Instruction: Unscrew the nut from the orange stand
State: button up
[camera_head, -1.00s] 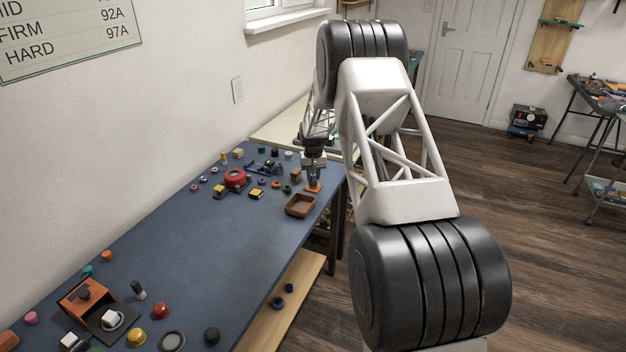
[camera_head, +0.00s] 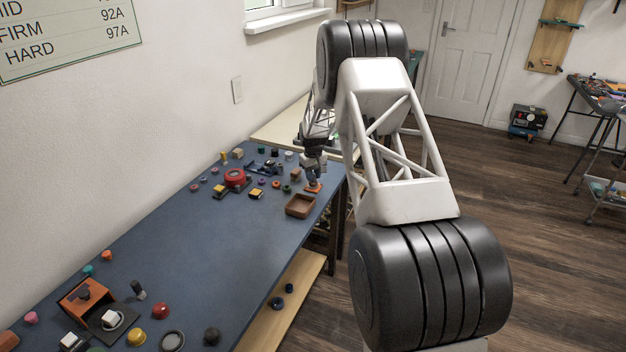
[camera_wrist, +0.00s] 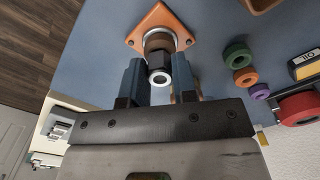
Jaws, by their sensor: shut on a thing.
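The orange stand (camera_wrist: 160,18) sits on the blue table top near its edge, at the top of the wrist view. It also shows in the head view (camera_head: 313,188), small and partly under my gripper. A dark nut (camera_wrist: 158,60) sits on the stand's post, with a pale ring-shaped post end (camera_wrist: 159,78) showing through it. My gripper (camera_wrist: 158,80) is shut on the nut, one blue-grey finger on each side. In the head view my gripper (camera_head: 314,176) is directly above the stand, and the nut is too small to make out there.
A brown open tray (camera_head: 300,206) stands close in front of the stand. Green (camera_wrist: 237,54), orange (camera_wrist: 246,78) and purple (camera_wrist: 259,92) rings and a red roll (camera_wrist: 298,108) lie to one side. The middle of the blue table (camera_head: 190,250) is clear.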

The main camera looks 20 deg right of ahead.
jog(key=shift+r, duration=2.45)
dwell(0.4)
jog(key=s+a+n, duration=0.1)
jog(key=s+a, duration=0.1)
jog(key=a, duration=0.1)
jog(key=s+a+f, duration=0.1)
jog(key=s+a, duration=0.2)
jog(key=s+a+n, duration=0.1)
jog(key=s+a, duration=0.1)
jog(key=shift+s+a+f+n, duration=0.25)
jog(key=shift+s+a+n, duration=0.05)
jog(key=shift+a, duration=0.1)
jog(key=s+a+n, duration=0.1)
jog(key=s+a, duration=0.1)
jog(key=s, duration=0.1)
jog(key=s+a+f+n, duration=0.1)
jog(key=s+a, duration=0.2)
jog(key=s, duration=0.1)
jog(key=s+a+f+n, duration=0.1)
jog(key=s+a, duration=0.2)
jog(key=s, duration=0.1)
jog(key=shift+a+f, duration=0.15)
jog(key=shift+a, duration=0.1)
jog(key=shift+w, duration=0.15)
jog(key=w, duration=0.5)
jog(key=w+f, duration=0.1)
jog(key=w, duration=1)
jog(key=shift+d+f, duration=0.25)
jog(key=shift+d, duration=0.05)
